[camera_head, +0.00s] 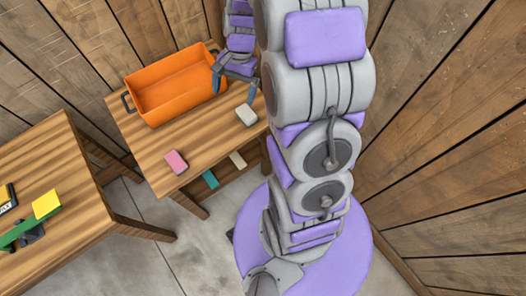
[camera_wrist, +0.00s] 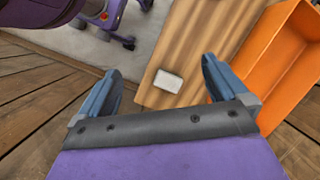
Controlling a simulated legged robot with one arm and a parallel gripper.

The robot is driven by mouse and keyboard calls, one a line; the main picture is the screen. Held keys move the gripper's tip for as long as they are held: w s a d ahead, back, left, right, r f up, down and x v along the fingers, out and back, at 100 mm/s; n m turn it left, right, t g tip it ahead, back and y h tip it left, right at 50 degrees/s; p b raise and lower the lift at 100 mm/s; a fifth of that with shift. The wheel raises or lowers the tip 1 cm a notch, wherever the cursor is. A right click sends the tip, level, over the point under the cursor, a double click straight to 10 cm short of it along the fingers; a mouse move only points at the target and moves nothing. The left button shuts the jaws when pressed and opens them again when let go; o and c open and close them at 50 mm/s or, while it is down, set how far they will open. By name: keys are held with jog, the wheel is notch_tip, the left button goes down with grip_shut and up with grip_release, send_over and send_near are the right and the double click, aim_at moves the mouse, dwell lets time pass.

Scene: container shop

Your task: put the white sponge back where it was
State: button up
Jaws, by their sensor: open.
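The white sponge (camera_head: 246,115) lies flat on the wooden table near its right end, to the right of the orange bin. It also shows in the wrist view (camera_wrist: 168,81), between my fingertips as seen from above. My gripper (camera_head: 234,88) is open and empty, with blue fingers spread, and hangs near the sponge beside the bin's right side. In the wrist view my gripper (camera_wrist: 160,68) has a finger on each side of the sponge in the picture, apart from it.
The orange bin (camera_head: 160,114) stands at the table's back; its wall also shows in the wrist view (camera_wrist: 262,62). A pink block (camera_head: 176,161) lies near the front edge of the table (camera_head: 150,150). Teal (camera_head: 210,179) and beige (camera_head: 237,160) pieces show below that edge. Another table (camera_head: 60,155) is left.

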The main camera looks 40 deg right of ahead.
jog(key=s+a+r+n+h, duration=0.1)
jog(key=s+a+r+n, duration=0.1)
jog(key=s, duration=0.6)
jog(key=s+a+r+n+h, duration=0.1)
jog(key=s+a+r+n, duration=0.2)
jog(key=s, duration=0.6)
jog(key=s+a+r+n+h, duration=0.1)
jog(key=s+a+r+n, duration=0.1)
jog(key=s+r+n, duration=0.3)
jog(key=s+r, duration=0.1)
jog(key=s, duration=0.2)
jog(key=shift+s+a+n, duration=0.3)
jog(key=shift+n, duration=0.1)
